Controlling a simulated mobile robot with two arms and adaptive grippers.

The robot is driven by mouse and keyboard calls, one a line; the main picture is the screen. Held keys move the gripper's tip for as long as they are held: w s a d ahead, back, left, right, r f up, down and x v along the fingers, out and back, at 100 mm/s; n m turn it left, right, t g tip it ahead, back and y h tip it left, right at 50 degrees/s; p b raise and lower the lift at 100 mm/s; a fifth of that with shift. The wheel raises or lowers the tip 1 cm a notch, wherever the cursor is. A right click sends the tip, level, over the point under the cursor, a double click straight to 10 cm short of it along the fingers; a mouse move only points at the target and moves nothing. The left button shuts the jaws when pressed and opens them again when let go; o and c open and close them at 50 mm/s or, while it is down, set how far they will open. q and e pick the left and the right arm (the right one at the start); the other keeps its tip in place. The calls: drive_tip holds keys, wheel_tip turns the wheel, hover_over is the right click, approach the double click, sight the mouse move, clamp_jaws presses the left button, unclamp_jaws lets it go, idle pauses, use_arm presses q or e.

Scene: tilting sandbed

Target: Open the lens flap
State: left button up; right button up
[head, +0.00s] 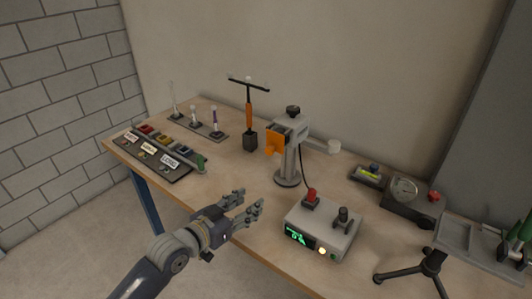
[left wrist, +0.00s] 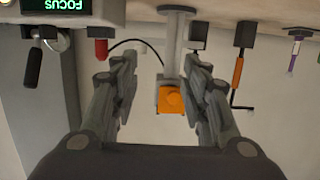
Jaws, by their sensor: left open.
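The lens flap appears to be the orange plate (head: 275,143) on the front of a grey head on an upright stand (head: 288,165). In the left wrist view, which looks upside down, the orange flap (left wrist: 171,101) shows between my fingers, beyond their tips. Whether it is shut over a lens cannot be told. My left gripper (head: 249,203) is open and empty, in front of the stand and lower in the picture, apart from the flap. Its two fingers (left wrist: 160,66) stand wide apart in the left wrist view. My right gripper is not in view.
A grey control box (head: 320,229) with a green display, a red knob and a black lever stands right of my left gripper. A orange-handled tool (head: 249,112) stands left of the flap. A tray with labelled coloured blocks (head: 158,153) lies at the left. A black tripod (head: 431,265) is front right.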

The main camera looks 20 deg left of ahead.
sight(268, 151)
use_arm(q)
drive_tip(key=w+a+r+t, duration=0.2)
drive_tip(key=w+r+t, duration=0.15)
drive_tip(key=r, duration=0.35)
drive_tip(key=shift+g+h, duration=0.3)
drive_tip(key=shift+g, duration=0.15)
drive_tip(key=p+x, duration=0.1)
drive_tip(key=x, duration=0.9)
drive_tip(key=shift+w, duration=0.45)
clamp_jaws()
